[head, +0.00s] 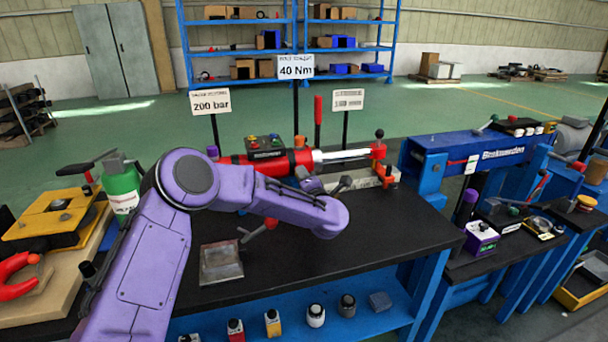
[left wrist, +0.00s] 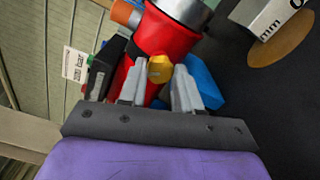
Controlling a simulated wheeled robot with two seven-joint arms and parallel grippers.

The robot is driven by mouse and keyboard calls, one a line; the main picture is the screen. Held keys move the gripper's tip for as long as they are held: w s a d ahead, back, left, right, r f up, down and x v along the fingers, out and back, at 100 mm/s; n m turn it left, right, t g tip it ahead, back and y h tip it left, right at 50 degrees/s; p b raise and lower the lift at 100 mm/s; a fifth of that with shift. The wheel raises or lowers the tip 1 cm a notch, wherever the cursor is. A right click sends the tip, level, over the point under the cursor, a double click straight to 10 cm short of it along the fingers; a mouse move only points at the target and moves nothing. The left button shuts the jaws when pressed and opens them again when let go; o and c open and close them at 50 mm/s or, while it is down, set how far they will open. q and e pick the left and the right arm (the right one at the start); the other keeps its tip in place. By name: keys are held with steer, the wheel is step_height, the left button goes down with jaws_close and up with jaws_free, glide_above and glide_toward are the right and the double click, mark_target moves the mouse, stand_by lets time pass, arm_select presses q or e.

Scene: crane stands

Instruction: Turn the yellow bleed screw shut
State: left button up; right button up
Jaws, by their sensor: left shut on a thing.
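The yellow bleed screw (left wrist: 160,68) sits on a red cylinder body (left wrist: 165,32) in the left wrist view. My left gripper (left wrist: 158,90) has its two grey fingers on either side of the screw and is shut on it. In the head view my purple left arm reaches over the black bench to the red cylinder (head: 240,160), which lies there with its bright rod to the right. The screw cannot be made out in the head view, and my left gripper's fingertips are not clear there. My right gripper is not in view.
A lever with a red grip (head: 271,223) and a grey metal tray (head: 220,262) are on the bench near my arm. Signs on posts, one reading 40 Nm (head: 296,67), stand behind the cylinder. A blue beam (head: 460,155) is to the right. The bench's front right is clear.

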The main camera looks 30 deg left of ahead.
arm_select(q)
steer(key=shift+m+p, duration=1.45)
steer(key=shift+m, duration=1.85)
steer(key=shift+f, duration=0.15)
steer(key=o, duration=1.1)
steer(key=shift+c, duration=0.2)
steer(key=shift+d, duration=0.1)
